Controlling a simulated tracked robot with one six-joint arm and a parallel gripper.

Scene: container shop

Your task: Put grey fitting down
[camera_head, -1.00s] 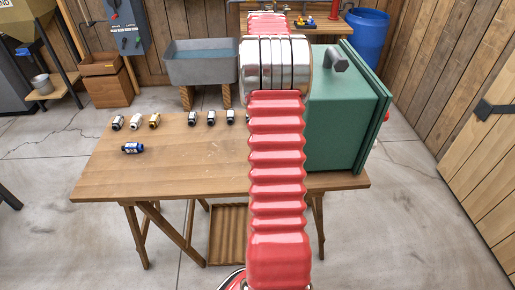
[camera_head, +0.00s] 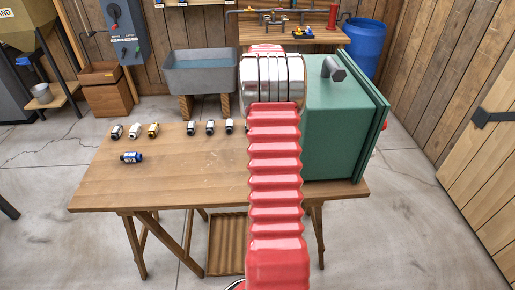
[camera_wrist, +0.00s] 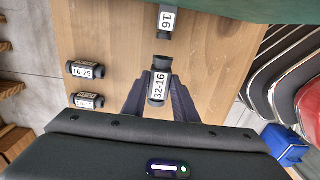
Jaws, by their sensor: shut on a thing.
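In the wrist view, my gripper (camera_wrist: 158,106) is shut on a fitting (camera_wrist: 158,87) with a dark grey body and a white label reading 32-16. The dark fingers sit on either side of it, above the wooden table top (camera_wrist: 120,35). I cannot tell whether the fitting touches the wood. Another fitting labelled 16 (camera_wrist: 167,21) lies beyond it, apart from it. In the head view, my red arm hides the gripper and the held fitting.
On the table (camera_head: 160,185), a blue fitting (camera_head: 131,157) lies at the front left. Several fittings stand in a row behind, including a yellow one (camera_head: 153,130) and a dark one (camera_head: 210,127). A green box (camera_head: 340,120) fills the right end. The front middle-left is clear.

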